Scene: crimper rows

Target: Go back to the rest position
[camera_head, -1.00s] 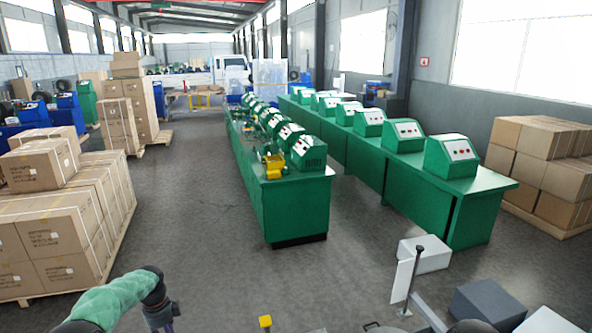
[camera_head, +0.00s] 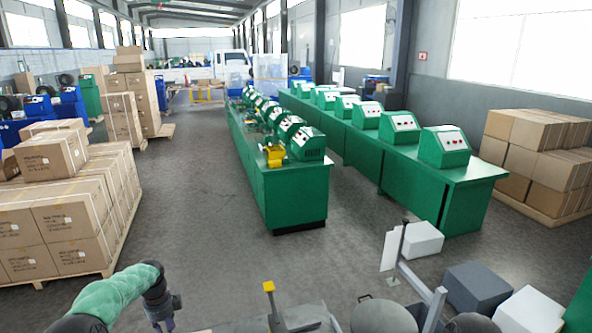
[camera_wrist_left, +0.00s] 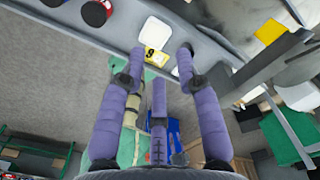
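My left arm comes in at the bottom left of the head view, with a green sleeve. My left gripper (camera_head: 165,318) hangs down there at the bottom edge, over the grey floor and right of the stacked cartons. In the left wrist view its purple fingers (camera_wrist_left: 160,62) are spread apart, with nothing held between them. A grey surface with a white piece and a yellow tag (camera_wrist_left: 151,56) shows beyond the fingertips. My right gripper does not show in either view.
Cartons (camera_head: 65,225) stand on a pallet at left; more cartons (camera_head: 540,150) stand at right. Green benches (camera_head: 292,205) with machines fill the middle. A white box (camera_head: 418,240), a grey box (camera_head: 476,286) and a yellow-topped post (camera_head: 268,287) are close in front. Open floor lies left of the benches.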

